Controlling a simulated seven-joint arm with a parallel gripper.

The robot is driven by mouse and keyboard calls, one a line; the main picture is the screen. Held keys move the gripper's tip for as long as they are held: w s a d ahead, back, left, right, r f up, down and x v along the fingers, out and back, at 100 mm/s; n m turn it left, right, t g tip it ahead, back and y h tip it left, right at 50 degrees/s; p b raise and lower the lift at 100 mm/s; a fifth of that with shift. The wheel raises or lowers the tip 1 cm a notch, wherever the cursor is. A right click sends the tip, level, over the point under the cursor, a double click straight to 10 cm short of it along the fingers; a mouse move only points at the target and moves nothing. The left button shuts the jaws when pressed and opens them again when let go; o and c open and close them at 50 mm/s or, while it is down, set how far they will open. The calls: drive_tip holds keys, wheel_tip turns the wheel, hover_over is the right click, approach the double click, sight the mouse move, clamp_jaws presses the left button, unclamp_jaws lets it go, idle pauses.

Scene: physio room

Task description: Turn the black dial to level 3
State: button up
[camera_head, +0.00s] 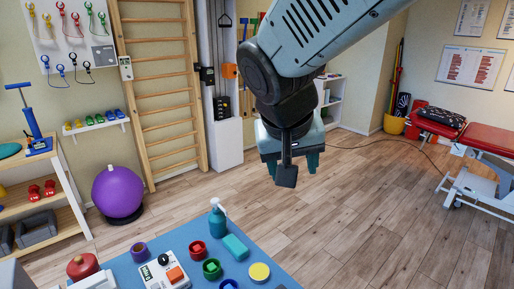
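The black dial (163,259) is a small round knob on top of a white control box (152,276) on the blue table, at the bottom of the view. An orange block-like part (175,274) sits beside it on the box. The dial's level marks are too small to read. My gripper (292,167) hangs in the air, up and to the right of the box and well apart from the dial. Its two teal fingers are spread, with a dark part of mine hanging in front of them. I see nothing held.
The air between gripper and table looks clear.

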drive_tip(key=w+a+f+n, duration=0.1)
drive_tip(key=w+a+f, duration=0.45)
drive_tip(key=a, duration=0.35)
drive_tip(key=n+g+y, duration=0.1)
drive_tip(key=n+y, duration=0.1)
drive_tip(key=y, duration=0.1)
approach(163, 258)
drive_tip(key=x, duration=0.8)
drive_tip(key=shift+f, duration=0.1)
drive_tip(key=shift+c, duration=0.4)
drive_tip(key=c, duration=1)
